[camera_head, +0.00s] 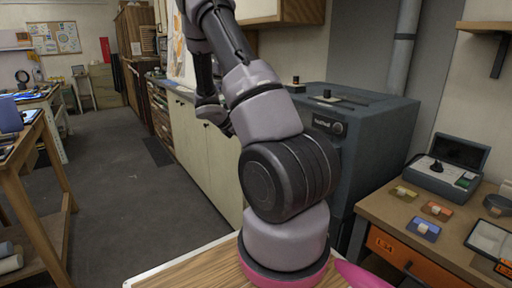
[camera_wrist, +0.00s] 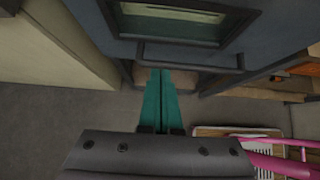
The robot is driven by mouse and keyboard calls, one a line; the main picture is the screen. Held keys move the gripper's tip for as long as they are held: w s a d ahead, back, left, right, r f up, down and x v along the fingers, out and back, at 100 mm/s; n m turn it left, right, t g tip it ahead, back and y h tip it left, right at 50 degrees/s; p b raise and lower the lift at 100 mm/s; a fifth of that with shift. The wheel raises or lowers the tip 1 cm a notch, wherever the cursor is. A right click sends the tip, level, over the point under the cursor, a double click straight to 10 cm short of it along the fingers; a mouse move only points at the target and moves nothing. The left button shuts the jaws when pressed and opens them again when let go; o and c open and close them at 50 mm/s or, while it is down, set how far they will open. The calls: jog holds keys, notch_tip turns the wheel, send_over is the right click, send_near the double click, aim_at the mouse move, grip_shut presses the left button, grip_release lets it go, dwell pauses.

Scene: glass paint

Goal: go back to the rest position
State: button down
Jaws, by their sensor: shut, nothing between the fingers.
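My gripper (camera_wrist: 160,75) shows in the wrist view, its two teal fingers side by side and touching, with nothing between them. It hangs in free air in front of a dark blue-grey kiln (camera_wrist: 85,18), which has a window and a bar handle (camera_wrist: 190,58). I cannot make out the fingers in the head view, where my raised arm crosses the middle of the picture. The same kiln (camera_head: 375,140) stands behind and to the right of my arm there.
A wooden workbench (camera_head: 388,208) at the right holds small coloured blocks (camera_head: 437,209) and an open grey case (camera_head: 448,168). Pale cabinets (camera_head: 190,140) line the wall left of the kiln. A wooden table (camera_head: 45,185) stands at the far left. The grey floor (camera_head: 125,215) between is clear.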

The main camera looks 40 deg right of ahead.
jog(key=s+a+r+m+t+y, duration=0.1)
jog(key=s+a+r+m+y, duration=0.1)
jog(key=s+a+r+m, duration=0.3)
jog(key=s+a+r+m+y, duration=0.2)
jog(key=a+r+m, duration=0.15)
jog(key=r, duration=0.45)
jog(key=s+a+r+m+t+y, duration=0.1)
jog(key=s+a+r+m, duration=0.25)
jog(key=a+r, duration=0.2)
jog(key=s+a+r+m+t+y, duration=0.5)
jog(key=s+a+r+m, duration=0.5)
jog(key=s+a, duration=0.3)
jog(key=shift+s+a+r+y, duration=0.15)
jog(key=shift+s+r+y, duration=0.4)
jog(key=shift+r, duration=0.35)
